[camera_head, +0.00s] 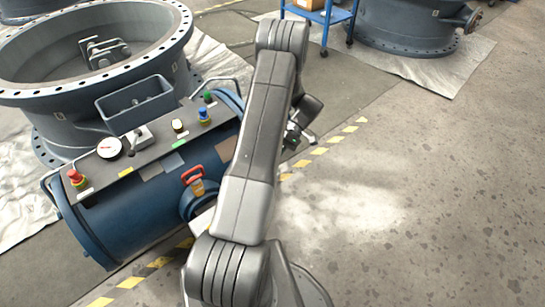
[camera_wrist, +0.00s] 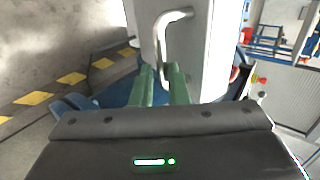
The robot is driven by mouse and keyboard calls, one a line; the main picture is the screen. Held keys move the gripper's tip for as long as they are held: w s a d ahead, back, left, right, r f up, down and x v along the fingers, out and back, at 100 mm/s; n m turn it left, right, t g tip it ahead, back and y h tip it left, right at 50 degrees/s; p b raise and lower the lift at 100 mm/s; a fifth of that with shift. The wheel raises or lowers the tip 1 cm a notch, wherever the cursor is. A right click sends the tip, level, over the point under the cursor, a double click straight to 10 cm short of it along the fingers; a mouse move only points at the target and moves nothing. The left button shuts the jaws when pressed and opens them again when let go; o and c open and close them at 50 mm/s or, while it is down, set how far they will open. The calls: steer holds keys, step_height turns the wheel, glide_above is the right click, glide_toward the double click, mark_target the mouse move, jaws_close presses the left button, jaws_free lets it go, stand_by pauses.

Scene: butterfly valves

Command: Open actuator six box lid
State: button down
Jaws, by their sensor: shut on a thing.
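In the wrist view, a pale grey lid or panel (camera_wrist: 200,45) stands in front of my gripper with a curved silver handle (camera_wrist: 172,28) on it. My gripper's two green fingers (camera_wrist: 162,85) are close together at the lower end of this handle and shut on it. In the head view, the blue cylindrical actuator (camera_head: 140,215) lies at left, with a dark control panel on top. My gripper (camera_head: 296,136) is on the far right side of my arm, mostly hidden behind it. The box lid is not clear in the head view, as my arm covers that area.
A red handle (camera_head: 193,176) is on the actuator's front. A large flanged valve (camera_head: 95,60) stands behind. The floor at right (camera_head: 430,190) is clear.

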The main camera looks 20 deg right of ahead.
steer(key=shift+d+f, duration=0.25)
steer(key=shift+f, duration=0.35)
steer(key=c, duration=1.5)
jaws_free()
steer(key=shift+w+d+f, duration=0.1)
steer(key=shift+d+f, duration=0.05)
steer(key=shift+w+r, duration=0.1)
steer(key=shift+r, duration=0.3)
steer(key=p+v, duration=0.2)
steer(key=v, duration=1.1)
steer(key=shift+d+r, duration=0.15)
steer(key=shift+r, duration=0.05)
steer(key=b+x, duration=0.1)
steer(key=x, duration=1.3)
steer(key=shift+b, duration=0.35)
